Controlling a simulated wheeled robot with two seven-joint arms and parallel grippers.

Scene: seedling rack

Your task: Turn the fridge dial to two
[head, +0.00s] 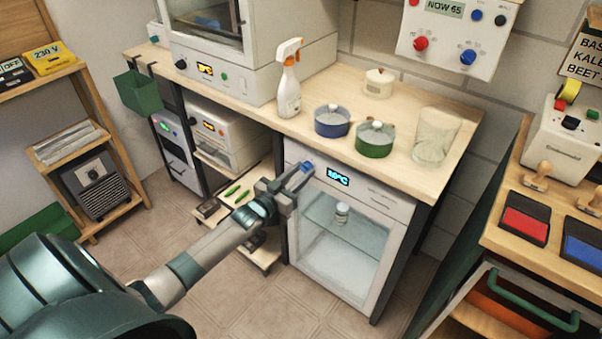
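A blue dial (307,168) sits left of the display on the top panel. My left gripper (298,178) reaches in from the lower left, with its fingertips right at the dial. The fingers partly cover the dial, so its setting is hidden. I cannot tell whether they touch or grip it. My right gripper is not in view.
On the counter (262,122) above are a spray bottle (289,85), a blue pot (332,122), a green pot (374,140) and a glass jar (436,135). A low shelf trolley (262,258) stands left of the fridge. The floor (240,310) in front is clear.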

